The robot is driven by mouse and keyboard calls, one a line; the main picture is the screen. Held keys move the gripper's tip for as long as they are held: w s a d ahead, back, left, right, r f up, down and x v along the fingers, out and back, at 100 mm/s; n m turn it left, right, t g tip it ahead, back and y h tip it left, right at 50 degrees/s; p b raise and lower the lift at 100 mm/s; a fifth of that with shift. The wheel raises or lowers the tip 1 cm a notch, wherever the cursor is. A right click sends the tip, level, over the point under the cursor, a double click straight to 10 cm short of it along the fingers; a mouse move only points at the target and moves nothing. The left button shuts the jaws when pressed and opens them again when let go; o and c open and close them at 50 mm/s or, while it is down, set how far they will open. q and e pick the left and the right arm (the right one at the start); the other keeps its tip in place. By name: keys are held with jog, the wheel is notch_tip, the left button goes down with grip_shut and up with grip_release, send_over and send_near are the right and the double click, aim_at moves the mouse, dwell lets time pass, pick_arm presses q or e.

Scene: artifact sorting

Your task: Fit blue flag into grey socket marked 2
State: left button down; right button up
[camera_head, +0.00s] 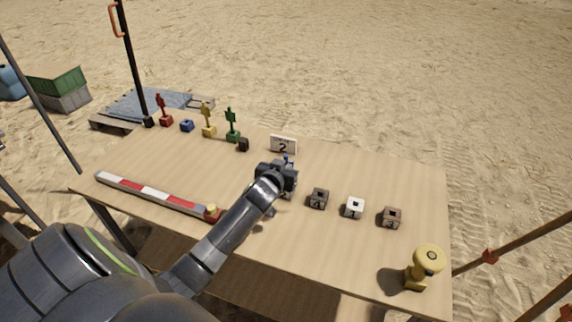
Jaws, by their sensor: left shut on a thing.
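My left gripper (278,178) is over the middle of the table, shut on the blue flag (287,160), of which only a small blue part shows above the jaws. A pale grey socket (290,194) is mostly hidden behind the gripper; its mark cannot be read, and I cannot tell whether the flag touches it. To its right stand a dark socket (319,199), a white socket (355,208) and a brown socket (391,218), each with a square hole on top. A white card marked 2 (284,145) stands behind the gripper. My right gripper is not in view.
At the back left stand a red flag (165,115), an empty blue base (187,126), a yellow flag (208,122), a green flag (232,128) and a black block (243,145). A red-white bar (150,193) lies front left. A yellow device (427,262) stands front right.

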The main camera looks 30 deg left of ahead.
pick_arm(q)
jog(key=shift+f, duration=0.4)
jog(key=c, duration=1.4)
grip_release()
jog(key=b+v, duration=0.1)
jog(key=v, duration=1.6)
jog(key=shift+s+b, duration=0.2)
jog(key=shift+b, duration=0.2)
jog(key=shift+r, duration=0.1)
